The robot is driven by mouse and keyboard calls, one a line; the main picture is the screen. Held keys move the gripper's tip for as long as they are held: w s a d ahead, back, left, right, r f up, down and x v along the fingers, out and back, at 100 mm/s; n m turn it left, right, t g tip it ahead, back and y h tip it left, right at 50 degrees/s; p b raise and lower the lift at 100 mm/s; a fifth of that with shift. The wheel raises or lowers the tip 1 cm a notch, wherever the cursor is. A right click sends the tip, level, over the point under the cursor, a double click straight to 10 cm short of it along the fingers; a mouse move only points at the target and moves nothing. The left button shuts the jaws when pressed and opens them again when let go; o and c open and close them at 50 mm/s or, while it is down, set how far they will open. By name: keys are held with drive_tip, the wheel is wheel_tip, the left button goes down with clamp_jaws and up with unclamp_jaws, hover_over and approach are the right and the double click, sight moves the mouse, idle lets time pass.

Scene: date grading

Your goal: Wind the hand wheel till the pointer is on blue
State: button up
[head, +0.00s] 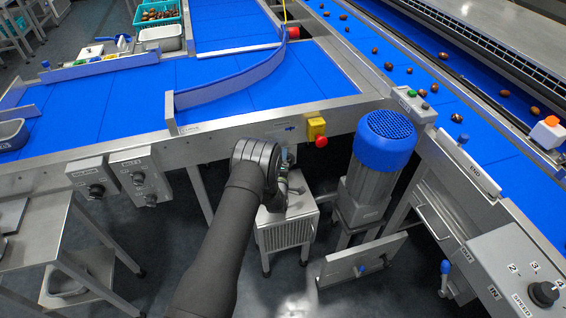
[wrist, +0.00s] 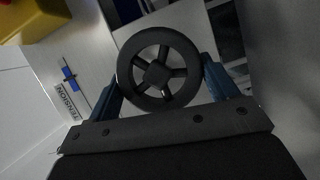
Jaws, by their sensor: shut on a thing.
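The hand wheel (wrist: 157,73) is black and spoked, with a square hub. In the wrist view it sits between the two blue fingers of my gripper (wrist: 160,85), which is shut on its rim. A plate marked TENSION (wrist: 66,101) is left of the wheel, with a small blue mark (wrist: 69,73) on a thin strip beside it. I cannot make out the pointer or where it stands. In the head view my gripper (head: 283,180) is at the front side of the conveyor frame, and my arm hides the wheel there.
A yellow box with a red button (head: 320,141) is just right of my gripper. A blue-topped motor (head: 385,140) stands farther right. A grey ribbed box on legs (head: 287,236) is below. Control boxes with knobs (head: 140,178) are on the frame to the left.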

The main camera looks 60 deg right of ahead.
drive_tip(key=shift+f+n+h, duration=0.15)
drive_tip(key=shift+n+h, duration=0.45)
drive_tip(key=shift+n, duration=0.9)
drive_tip(key=shift+n+t, duration=0.3)
drive_tip(key=o, duration=1)
drive_tip(key=shift+c, duration=0.2)
drive_tip(key=shift+a, duration=0.1)
drive_tip(key=v, duration=1.7)
drive_tip(key=shift+a+f, duration=0.1)
drive_tip(key=shift+a, duration=0.05)
drive_tip(key=x, duration=1.7)
drive_tip(key=shift+d, duration=0.3)
